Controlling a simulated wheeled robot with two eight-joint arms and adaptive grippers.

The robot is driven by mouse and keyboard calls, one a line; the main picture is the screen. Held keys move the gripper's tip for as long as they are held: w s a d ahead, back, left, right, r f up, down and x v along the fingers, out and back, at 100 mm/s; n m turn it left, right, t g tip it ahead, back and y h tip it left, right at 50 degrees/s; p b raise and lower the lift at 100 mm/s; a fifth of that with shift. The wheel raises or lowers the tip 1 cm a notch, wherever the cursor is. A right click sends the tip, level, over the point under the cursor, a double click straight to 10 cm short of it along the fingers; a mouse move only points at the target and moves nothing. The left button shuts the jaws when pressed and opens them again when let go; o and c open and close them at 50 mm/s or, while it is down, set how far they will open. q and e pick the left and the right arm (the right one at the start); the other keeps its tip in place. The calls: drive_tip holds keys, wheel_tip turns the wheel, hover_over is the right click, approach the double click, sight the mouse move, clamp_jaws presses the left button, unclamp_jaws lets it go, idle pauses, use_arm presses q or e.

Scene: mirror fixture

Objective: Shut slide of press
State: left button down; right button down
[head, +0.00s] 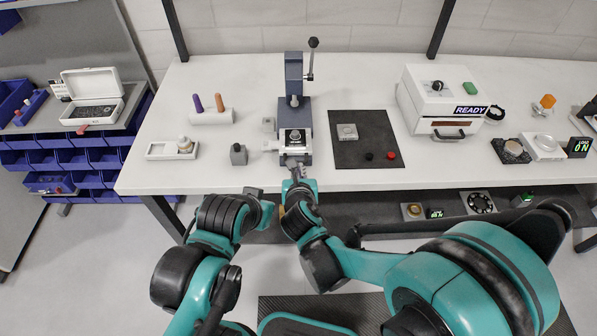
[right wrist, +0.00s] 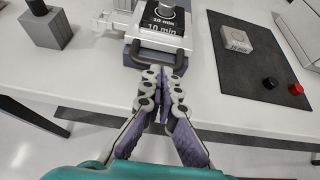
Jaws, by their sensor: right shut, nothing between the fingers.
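The press (head: 294,80) is a blue-grey stand with a column and a side lever with a black knob, near the middle of the table. At its foot is the slide (head: 295,158), with a dark bar handle (right wrist: 157,57) on its front; a dark block labelled "10 min" (right wrist: 165,22) sits above it. My right gripper (right wrist: 163,75) is shut and empty, its tips right at the front of the handle; I cannot tell whether they touch. It also shows in the head view (head: 296,172). My left gripper (head: 262,196) is just left of it, before the table edge; its fingers are unclear.
A grey block (head: 238,155) with a post stands left of the press. A dark mat (head: 367,150) with a grey block, a black knob and a red knob lies to the right. A white box marked READY (head: 440,98) stands further right. The front table edge is close to both grippers.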

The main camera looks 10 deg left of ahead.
sight(297, 140)
drive_tip(key=w+a, duration=0.1)
drive_tip(key=w, duration=0.3)
drive_tip(key=w+a, duration=0.1)
drive_tip(key=w, duration=0.3)
drive_tip(key=w+a, duration=0.1)
drive_tip(key=w, duration=0.3)
drive_tip(key=shift+w+a+b, duration=0.1)
drive_tip(key=shift+a+b, duration=0.2)
drive_tip(key=shift+b, duration=0.1)
